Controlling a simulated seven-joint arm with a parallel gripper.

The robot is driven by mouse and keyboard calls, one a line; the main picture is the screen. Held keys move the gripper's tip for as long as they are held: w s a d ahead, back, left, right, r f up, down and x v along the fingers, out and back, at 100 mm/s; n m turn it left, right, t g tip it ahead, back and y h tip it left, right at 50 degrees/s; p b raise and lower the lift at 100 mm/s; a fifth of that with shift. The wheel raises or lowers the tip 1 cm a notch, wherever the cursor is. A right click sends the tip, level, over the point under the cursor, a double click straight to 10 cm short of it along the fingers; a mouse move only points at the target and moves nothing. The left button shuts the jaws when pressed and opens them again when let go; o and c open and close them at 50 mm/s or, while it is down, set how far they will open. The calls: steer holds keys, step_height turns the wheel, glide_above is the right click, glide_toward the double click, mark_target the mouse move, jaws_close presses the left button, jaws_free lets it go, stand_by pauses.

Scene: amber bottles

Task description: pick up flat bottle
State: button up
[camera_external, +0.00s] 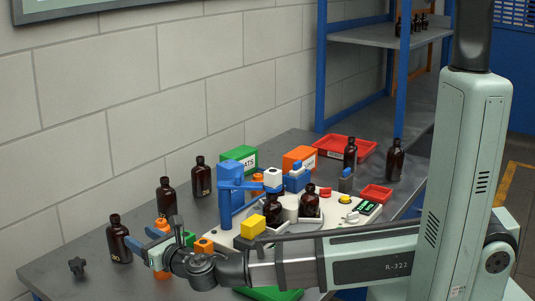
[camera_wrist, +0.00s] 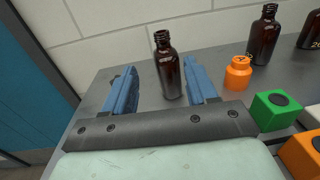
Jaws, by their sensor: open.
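A dark amber bottle (camera_external: 119,240) stands upright near the front left of the bench, just beyond my gripper (camera_external: 151,243). In the wrist view the same bottle (camera_wrist: 168,72) shows between the blue fingers of my gripper (camera_wrist: 161,84), nearer the right finger. The fingers are apart and not closed on it. I cannot tell from these views whether this bottle is the flat one. Other amber bottles stand farther along the bench, one behind it (camera_external: 166,196) and one farther back (camera_external: 201,176).
A small orange bottle (camera_wrist: 238,72) and a green block (camera_wrist: 275,110) stand right of my gripper. A black knob (camera_external: 77,265) lies at the left. A blue fixture (camera_external: 231,190) and more bottles fill the middle. Red trays (camera_external: 376,194) lie at the right.

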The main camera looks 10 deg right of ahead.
mark_target(119, 224)
steer(key=x, duration=0.7)
steer(key=shift+s, duration=0.1)
steer(key=shift+f+x, duration=0.2)
steer(key=shift+x, duration=2.6)
steer(key=shift+d, duration=0.25)
steer(key=shift+c, duration=0.4)
jaws_close()
